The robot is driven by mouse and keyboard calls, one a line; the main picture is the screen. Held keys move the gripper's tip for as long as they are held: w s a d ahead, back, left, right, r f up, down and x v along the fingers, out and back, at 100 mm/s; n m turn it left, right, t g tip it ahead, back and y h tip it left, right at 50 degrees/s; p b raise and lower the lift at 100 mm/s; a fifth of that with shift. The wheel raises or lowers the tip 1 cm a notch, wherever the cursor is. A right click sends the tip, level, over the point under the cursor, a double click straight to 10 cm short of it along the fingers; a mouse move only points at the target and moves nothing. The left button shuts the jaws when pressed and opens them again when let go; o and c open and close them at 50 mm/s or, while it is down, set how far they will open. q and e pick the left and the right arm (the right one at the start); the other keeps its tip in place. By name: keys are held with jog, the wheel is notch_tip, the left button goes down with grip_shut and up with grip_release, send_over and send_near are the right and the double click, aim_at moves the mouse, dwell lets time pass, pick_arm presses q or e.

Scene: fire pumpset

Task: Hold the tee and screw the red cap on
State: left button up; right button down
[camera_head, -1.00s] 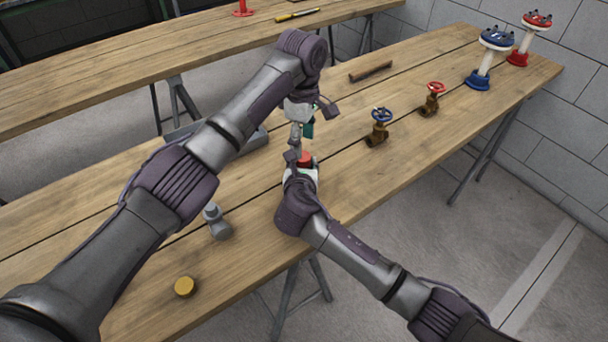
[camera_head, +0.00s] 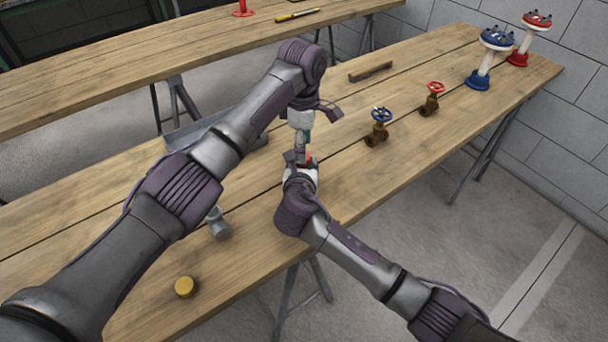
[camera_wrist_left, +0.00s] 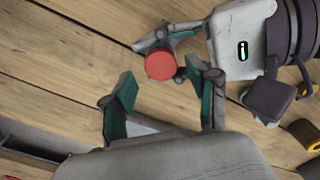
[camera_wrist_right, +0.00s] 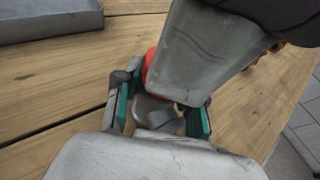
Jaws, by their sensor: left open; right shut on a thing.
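The red cap (camera_wrist_left: 160,64) sits at the jaws of my right gripper in the left wrist view. It also shows partly in the head view (camera_head: 309,160) and the right wrist view (camera_wrist_right: 150,64). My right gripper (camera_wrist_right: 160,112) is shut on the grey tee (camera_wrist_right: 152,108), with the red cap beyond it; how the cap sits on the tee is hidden. My left gripper (camera_wrist_left: 165,105) is open and empty, just above and beside the cap. In the head view it partly covers the cap.
A grey fitting (camera_head: 218,226) and a yellow cap (camera_head: 184,286) lie at the near left of the table. A grey tray (camera_head: 178,139) is behind my left arm. A blue-wheeled valve (camera_head: 380,125) and a red-wheeled valve (camera_head: 432,98) stand to the right, with free wood between.

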pick_arm(q)
jog(key=shift+f, duration=1.6)
grip_shut()
jog(key=m, duration=0.3)
jog(key=shift+r, duration=0.1)
jog(key=shift+o, duration=0.4)
grip_release()
